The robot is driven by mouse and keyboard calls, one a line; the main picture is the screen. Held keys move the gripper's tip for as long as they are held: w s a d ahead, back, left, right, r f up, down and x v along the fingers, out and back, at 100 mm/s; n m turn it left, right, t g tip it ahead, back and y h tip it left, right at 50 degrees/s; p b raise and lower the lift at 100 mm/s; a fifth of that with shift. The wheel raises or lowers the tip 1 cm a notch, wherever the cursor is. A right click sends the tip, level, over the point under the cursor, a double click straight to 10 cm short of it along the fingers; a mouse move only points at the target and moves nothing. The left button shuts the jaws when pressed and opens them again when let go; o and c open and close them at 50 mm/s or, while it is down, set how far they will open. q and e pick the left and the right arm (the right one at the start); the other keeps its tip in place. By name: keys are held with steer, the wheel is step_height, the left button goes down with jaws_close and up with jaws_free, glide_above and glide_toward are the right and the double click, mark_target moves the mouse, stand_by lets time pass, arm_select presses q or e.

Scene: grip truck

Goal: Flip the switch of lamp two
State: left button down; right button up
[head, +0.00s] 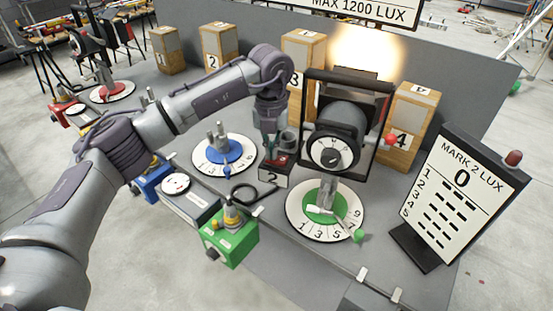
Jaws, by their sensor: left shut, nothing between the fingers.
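A small dark switch box with a white "2" label (274,178) sits on the grey bench, left of the large lamp. Its top shows red, partly hidden by my gripper. My left gripper (277,156) points down at the top of this box and is shut with nothing held. I cannot tell whether its fingertips touch the switch. The large black-framed lamp (338,125) stands above the green numbered dial (335,222), and a bright glow shows on the wall behind it. My right gripper is out of view.
Numbered wooden blocks, such as block 4 (412,115), line the back wall. A blue dial (222,155), a green box (230,240) and a black cable loop (255,195) lie near my arm.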

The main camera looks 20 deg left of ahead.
arm_select(q)
steer(key=shift+r+p, duration=2)
steer(key=shift+r, duration=1.55)
steer(key=shift+f, duration=0.1)
